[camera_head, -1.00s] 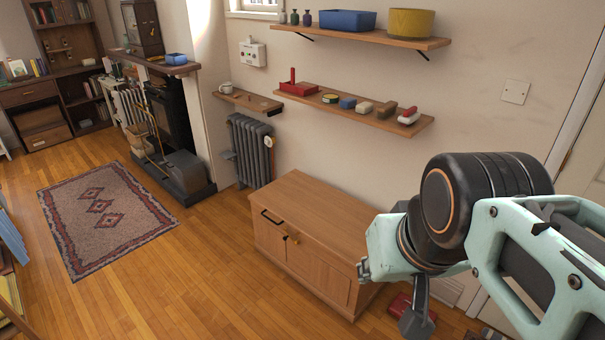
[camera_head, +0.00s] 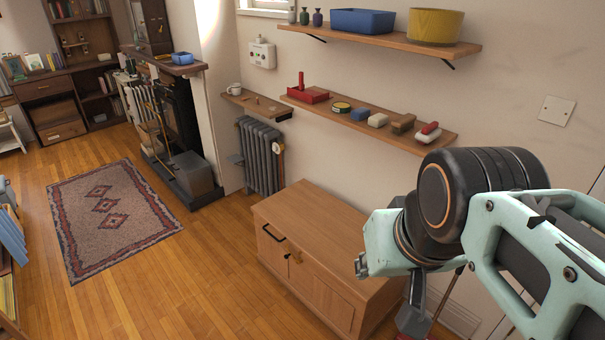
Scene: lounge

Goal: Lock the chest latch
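The wooden chest (camera_head: 325,220) stands against the wall at the lower middle, with its lid down. A black bar handle (camera_head: 272,233) is on its front left. A small brass-coloured latch (camera_head: 296,257) with a dark part beside it sits on the upper front edge; it is too small to tell whether it is locked. My arm comes in from the right, above and in front of the chest's right end. A dark grey part of my gripper (camera_head: 413,308) points down there, apart from the latch. Its fingertips are not clear, so its opening cannot be told.
A low shelf (camera_head: 440,140) with several small items and a higher shelf (camera_head: 380,38) hang above the chest. A grey radiator (camera_head: 261,155) stands behind its left. Wooden floor (camera_head: 205,270) is clear left of the chest; a patterned rug (camera_head: 110,215) lies further left.

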